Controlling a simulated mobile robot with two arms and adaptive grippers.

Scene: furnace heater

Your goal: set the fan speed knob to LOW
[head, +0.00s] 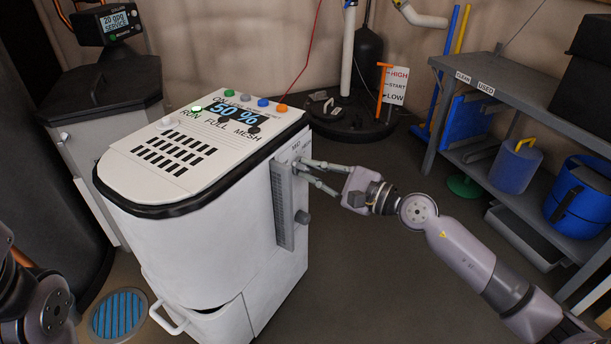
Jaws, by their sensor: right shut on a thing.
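The white unit (235,265) stands at the centre left, with a lit "50 %" display on its top. Its right side carries a grey vented strip (283,207) and a small label near the top edge. My right gripper (299,167) reaches in from the right and is shut on a small knob at the upper part of that side. The fingers hide most of this knob, so its pointer and setting cannot be read. My left gripper is out of view.
A grey shelf (520,95) with blue containers stands at the right. A black pit lid (350,125) with a white pipe and a "HIGH, START, LOW" tag (396,86) is behind. A blue floor grate (118,315) lies at lower left. The floor right of the unit is clear.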

